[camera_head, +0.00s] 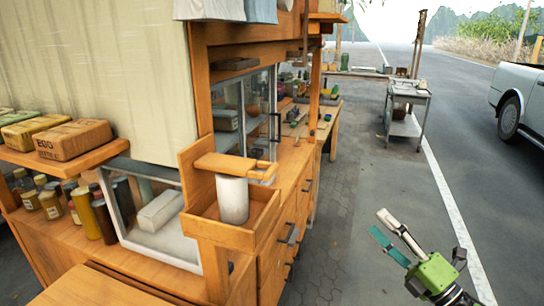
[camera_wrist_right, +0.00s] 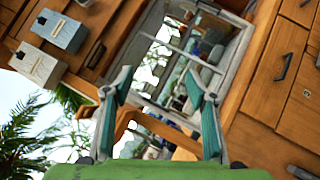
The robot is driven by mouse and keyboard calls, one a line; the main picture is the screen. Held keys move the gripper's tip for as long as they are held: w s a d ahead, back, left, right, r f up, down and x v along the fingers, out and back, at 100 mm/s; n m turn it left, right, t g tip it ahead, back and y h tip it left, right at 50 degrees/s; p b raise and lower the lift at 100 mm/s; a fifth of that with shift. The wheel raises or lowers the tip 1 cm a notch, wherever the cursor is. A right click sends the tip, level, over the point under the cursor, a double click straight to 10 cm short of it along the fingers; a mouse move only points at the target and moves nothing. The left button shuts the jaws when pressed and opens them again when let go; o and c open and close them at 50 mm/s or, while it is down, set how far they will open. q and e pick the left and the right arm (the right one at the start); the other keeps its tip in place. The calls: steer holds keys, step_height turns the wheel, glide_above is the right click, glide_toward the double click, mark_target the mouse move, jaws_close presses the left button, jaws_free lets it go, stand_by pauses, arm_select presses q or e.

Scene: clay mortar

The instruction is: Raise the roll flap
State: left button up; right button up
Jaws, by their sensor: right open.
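The roll flap appears to be the light wooden flap (camera_head: 237,165) lying over a white roll (camera_head: 233,200) at the stall's front corner. The roll stands in an open-topped wooden box (camera_head: 238,237), and the flap covers its top. My right gripper (camera_head: 384,226) is open and empty, well to the right of the box and apart from it, over the pavement. Its open fingers (camera_wrist_right: 160,82) also show in the right wrist view, with nothing held. An angled wooden bar (camera_wrist_right: 124,122) shows between them; I cannot tell whether it is the flap. My left gripper is not in view.
Glass doors (camera_head: 243,112) and drawers (camera_head: 295,208) line the stall beside the box. A shelf of packages (camera_head: 73,139) and several jars (camera_head: 85,207) stand at left. A metal cart (camera_head: 407,105) stands farther back. The pavement between gripper and stall is clear.

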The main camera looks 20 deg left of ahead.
steer(key=s+a+r+n+g+y, duration=0.1)
steer(key=s+a+r+n+g, duration=0.15)
steer(key=r+n, duration=0.25)
steer(key=s+a+r+n+g+y+p, duration=0.1)
steer(key=s+r+n+g, duration=0.25)
steer(key=r, duration=0.25)
steer(key=s+a+r+n+g+y, duration=0.1)
steer(key=s+a+r+n+g, duration=0.15)
steer(key=r+n, duration=0.25)
steer(key=n+g+h+p, duration=0.2)
steer(key=n+g, duration=0.2)
steer(key=n, duration=0.5)
glide_toward(272, 168)
steer(key=shift+m, duration=0.35)
steer(key=a+p, duration=0.5)
steer(key=a, duration=0.5)
steer(key=shift+w+p, duration=0.15)
steer(key=shift+p, duration=0.15)
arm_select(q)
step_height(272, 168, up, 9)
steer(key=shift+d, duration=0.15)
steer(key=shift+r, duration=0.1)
arm_select(e)
steer(key=shift+r, duration=0.1)
jaws_close()
